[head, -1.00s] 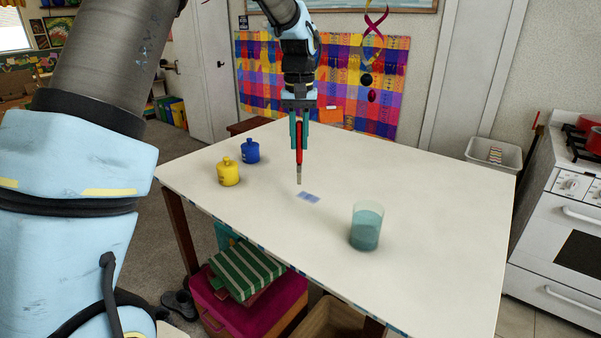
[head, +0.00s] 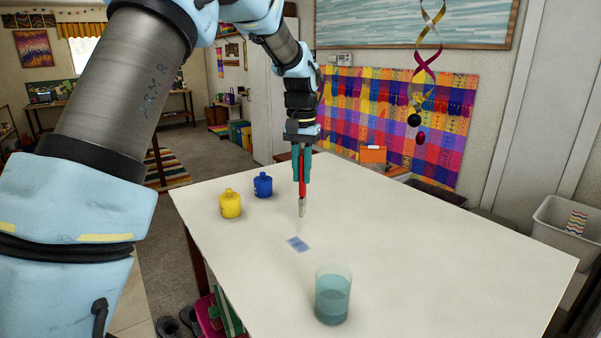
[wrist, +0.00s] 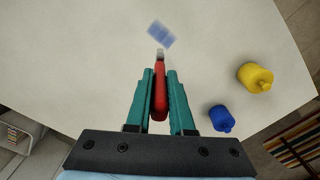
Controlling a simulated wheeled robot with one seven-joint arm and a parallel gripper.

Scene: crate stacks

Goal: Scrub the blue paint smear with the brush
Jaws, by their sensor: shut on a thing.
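The blue paint smear (head: 298,244) is a small pale blue patch on the white table (head: 420,240); it also shows at the top of the wrist view (wrist: 160,34). My gripper (head: 302,178) points down and is shut on the red-handled brush (head: 302,189). The brush has a pale metal-coloured tip, which hangs apart from the smear, behind it in the head view. In the wrist view the brush (wrist: 160,95) sits between the teal fingers, with its tip just short of the smear.
A yellow pot (head: 230,204) and a blue pot (head: 263,185) stand left of the brush. A glass of teal liquid (head: 333,295) stands near the front of the table. The right side of the tabletop is clear. A grey bin (head: 570,228) is beyond the right edge.

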